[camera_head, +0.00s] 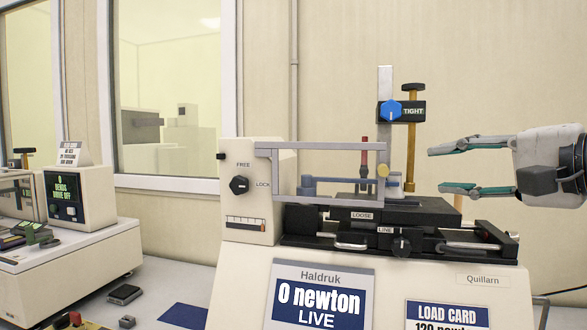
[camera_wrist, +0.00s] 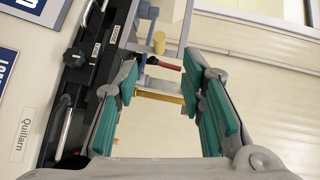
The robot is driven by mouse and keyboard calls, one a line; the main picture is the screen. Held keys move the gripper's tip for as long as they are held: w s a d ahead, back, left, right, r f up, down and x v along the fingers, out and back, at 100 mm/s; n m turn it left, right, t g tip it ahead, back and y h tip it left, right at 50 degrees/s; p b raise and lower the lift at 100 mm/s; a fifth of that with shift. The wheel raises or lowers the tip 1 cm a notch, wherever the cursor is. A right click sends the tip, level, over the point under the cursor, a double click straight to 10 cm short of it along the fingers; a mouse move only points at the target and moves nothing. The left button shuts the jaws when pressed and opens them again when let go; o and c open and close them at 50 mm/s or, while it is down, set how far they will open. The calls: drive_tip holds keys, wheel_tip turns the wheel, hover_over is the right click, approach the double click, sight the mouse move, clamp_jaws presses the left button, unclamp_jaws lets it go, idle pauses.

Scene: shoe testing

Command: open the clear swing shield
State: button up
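The clear swing shield (camera_head: 325,147) is a grey-framed see-through panel. It extends right from the beige housing, across the front of the test fixture. A round yellow knob (camera_head: 383,170) sits at its free right end. The knob also shows in the wrist view (camera_wrist: 159,43), beyond the fingertips, near the top. My gripper (camera_head: 436,170) is to the right of the knob, pointing left at about its height, with clear space between them. Its two teal-padded fingers are apart, and nothing is held between them. The shield's left end is at the housing; its hinge is not clear.
A post with a blue knob (camera_head: 390,111) and a bronze rod with a TIGHT label (camera_head: 413,112) rise behind the shield. A red-handled pin (camera_head: 365,150) stands behind the frame. Black rails (camera_head: 430,240) lie below. A FREE/LOCK dial (camera_head: 239,185) is on the housing.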

sight(384, 166)
drive_tip(key=x, duration=1.3)
drive_tip(key=shift+w+a+f+p, duration=0.1)
drive_tip(key=shift+w+a+p, duration=0.1)
drive_tip(key=shift+p, duration=0.15)
clamp_jaws()
